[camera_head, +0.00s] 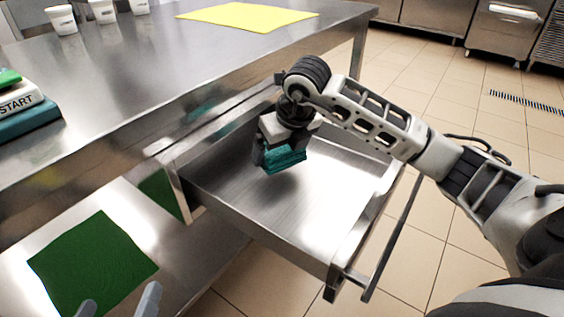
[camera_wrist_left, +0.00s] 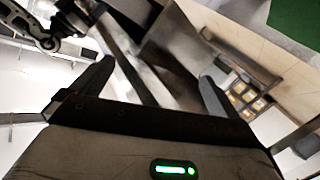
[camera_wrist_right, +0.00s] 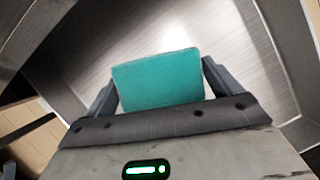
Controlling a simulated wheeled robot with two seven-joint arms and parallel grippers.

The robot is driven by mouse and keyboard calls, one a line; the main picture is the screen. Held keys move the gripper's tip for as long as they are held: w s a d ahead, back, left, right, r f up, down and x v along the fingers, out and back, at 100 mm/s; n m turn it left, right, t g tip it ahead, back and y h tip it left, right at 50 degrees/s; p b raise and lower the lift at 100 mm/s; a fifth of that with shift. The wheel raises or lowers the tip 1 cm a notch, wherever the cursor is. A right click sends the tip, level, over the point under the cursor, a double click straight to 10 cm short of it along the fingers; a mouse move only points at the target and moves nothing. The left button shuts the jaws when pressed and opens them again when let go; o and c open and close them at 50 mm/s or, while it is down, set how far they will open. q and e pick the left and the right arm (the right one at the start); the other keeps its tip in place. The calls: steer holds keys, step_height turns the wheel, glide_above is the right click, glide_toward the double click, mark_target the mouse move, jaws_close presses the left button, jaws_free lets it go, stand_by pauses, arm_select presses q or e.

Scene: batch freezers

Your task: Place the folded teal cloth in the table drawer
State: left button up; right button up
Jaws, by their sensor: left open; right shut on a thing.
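The folded teal cloth (camera_head: 285,160) is in my right gripper (camera_head: 272,158), inside the outline of the open table drawer (camera_head: 305,240). In the right wrist view the cloth (camera_wrist_right: 158,82) sits between both fingers, with the bare metal drawer floor (camera_wrist_right: 230,45) beyond it. A gap seems to lie between cloth and floor, but I cannot tell how large. My left gripper (camera_head: 118,302) is open and empty at the bottom left of the head view, and its spread fingers show in the left wrist view (camera_wrist_left: 155,85).
The drawer's bar handle (camera_head: 395,235) sticks out at the front right. A dark green cloth (camera_head: 92,262) lies on the lower shelf. On the tabletop are a yellow cloth (camera_head: 248,16), white cups (camera_head: 103,11) and a stacked item marked START (camera_head: 22,103). Tiled floor is clear at right.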

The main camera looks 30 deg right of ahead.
mark_target(282, 161)
step_height(282, 161, down, 3)
steer(key=shift+w+d+f+b, duration=0.1)
steer(key=shift+d+b, duration=0.05)
steer(key=shift+b, duration=0.55)
steer(key=shift+f, duration=0.25)
steer(key=shift+r, duration=0.1)
steer(key=o, duration=0.7)
arm_select(q)
steer(key=shift+a+f+m+g+y+p, duration=0.3)
steer(key=shift+f+m+p, duration=0.15)
steer(key=shift+p, duration=1.45)
arm_select(e)
steer(key=v, duration=1.2)
steer(key=shift+r, duration=0.1)
